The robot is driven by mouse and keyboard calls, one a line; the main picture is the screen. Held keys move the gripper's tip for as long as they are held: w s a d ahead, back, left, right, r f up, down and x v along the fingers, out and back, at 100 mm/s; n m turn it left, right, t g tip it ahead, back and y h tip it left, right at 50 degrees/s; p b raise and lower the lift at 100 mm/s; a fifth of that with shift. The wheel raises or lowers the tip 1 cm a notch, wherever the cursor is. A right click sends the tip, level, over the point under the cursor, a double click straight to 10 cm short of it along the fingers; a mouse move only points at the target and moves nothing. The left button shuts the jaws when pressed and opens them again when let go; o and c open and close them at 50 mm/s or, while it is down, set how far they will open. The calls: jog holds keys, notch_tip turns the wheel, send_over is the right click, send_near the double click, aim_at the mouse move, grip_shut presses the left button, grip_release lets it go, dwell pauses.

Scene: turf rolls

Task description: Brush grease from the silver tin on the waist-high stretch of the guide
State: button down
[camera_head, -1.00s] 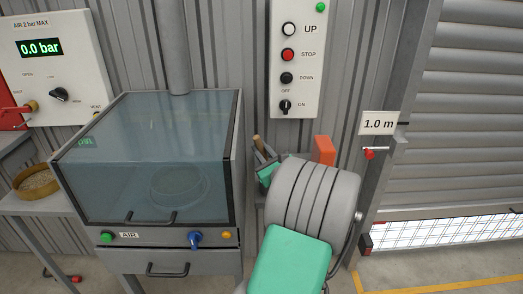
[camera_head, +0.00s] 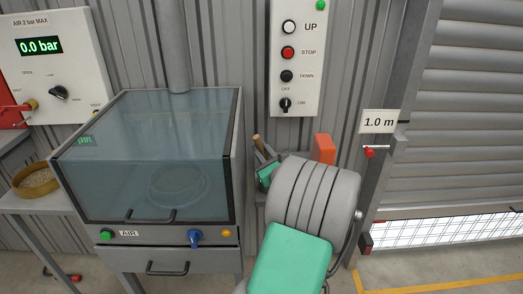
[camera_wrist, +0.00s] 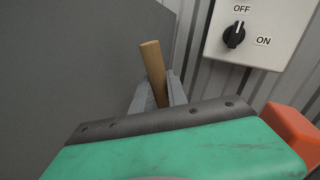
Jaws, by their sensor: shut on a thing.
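My gripper (camera_head: 266,160) is low in front of the corrugated wall, below the switch panel. Its grey fingers (camera_wrist: 160,92) are shut on a wooden handle (camera_wrist: 153,62), which stands up between them, slightly tilted. The handle also shows in the head view (camera_head: 258,141). Its lower end is hidden, so I cannot see any bristles. The guide (camera_head: 384,200) is the grey upright at the left edge of the roller shutter, right of my arm and apart from the gripper. A "1.0 m" sign (camera_head: 379,122) is on it. I cannot see the silver tin.
An orange block (camera_head: 323,148) stands behind my arm, close right of the gripper. A glass-fronted cabinet (camera_head: 150,160) is close on the left. The UP/STOP/DOWN panel (camera_head: 297,60) hangs above. A red-tipped lever (camera_head: 371,152) sticks out beside the guide.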

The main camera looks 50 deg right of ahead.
aim_at(257, 139)
jog(key=shift+r+p, duration=3.55)
jog(key=shift+p, duration=0.25)
jog(key=shift+f, duration=0.1)
jog(key=shift+s+d, duration=0.1)
